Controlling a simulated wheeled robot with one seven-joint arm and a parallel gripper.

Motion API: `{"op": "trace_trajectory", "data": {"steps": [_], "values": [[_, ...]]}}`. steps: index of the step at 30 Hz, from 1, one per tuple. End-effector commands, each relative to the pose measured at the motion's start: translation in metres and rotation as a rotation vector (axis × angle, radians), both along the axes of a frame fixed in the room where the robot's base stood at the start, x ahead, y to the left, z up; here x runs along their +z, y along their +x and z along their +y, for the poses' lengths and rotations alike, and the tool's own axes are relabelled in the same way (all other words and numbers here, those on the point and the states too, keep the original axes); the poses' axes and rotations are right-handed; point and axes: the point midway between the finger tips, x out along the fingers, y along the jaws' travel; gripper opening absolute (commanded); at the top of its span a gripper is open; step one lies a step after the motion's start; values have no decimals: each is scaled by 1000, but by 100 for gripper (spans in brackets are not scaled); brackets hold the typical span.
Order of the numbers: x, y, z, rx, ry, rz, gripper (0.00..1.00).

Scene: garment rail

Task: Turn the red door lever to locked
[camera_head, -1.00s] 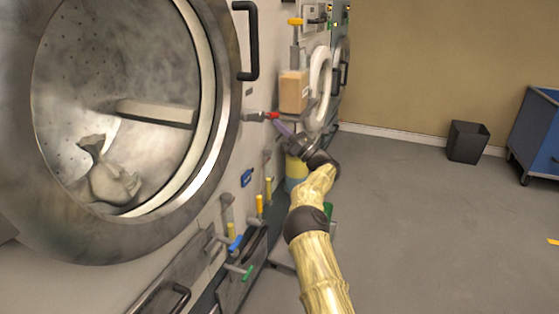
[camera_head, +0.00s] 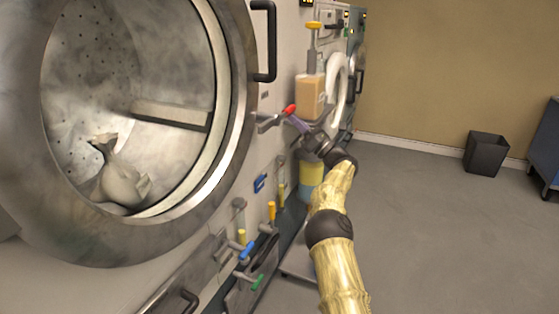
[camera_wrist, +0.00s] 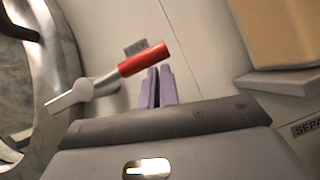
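The door lever (camera_head: 289,110) sits beside the big round washer door, with a red grip on a grey arm. It slants upward to the right from its pivot. In the wrist view its red grip (camera_wrist: 145,58) crosses just beyond my fingertips, and a small dark label shows behind it. My gripper (camera_head: 296,122) has purple fingers just below the red grip. In the wrist view the fingers (camera_wrist: 158,72) are together with nothing between them. They are at or very near the grip's underside; contact cannot be told for sure.
The round steel door (camera_head: 232,120) stands left of the lever. A tan box (camera_head: 311,92) is to the right, close to my gripper. Several coloured valve handles, such as a blue one (camera_head: 247,250), stick out below. Open floor lies right, with a dark bin (camera_head: 485,153).

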Motion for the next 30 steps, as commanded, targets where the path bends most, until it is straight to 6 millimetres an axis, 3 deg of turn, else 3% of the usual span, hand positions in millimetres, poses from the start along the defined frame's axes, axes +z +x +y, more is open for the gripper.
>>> {"op": "trace_trajectory", "data": {"steps": [1,8,23,30], "values": [[7,-1,-1,-3,7,-7,0],[4,-1,-2,-3,8,-10,0],[-44,-2,-7,0,2,-1,0],[-58,-16,-35,-5,3,5,0]]}}
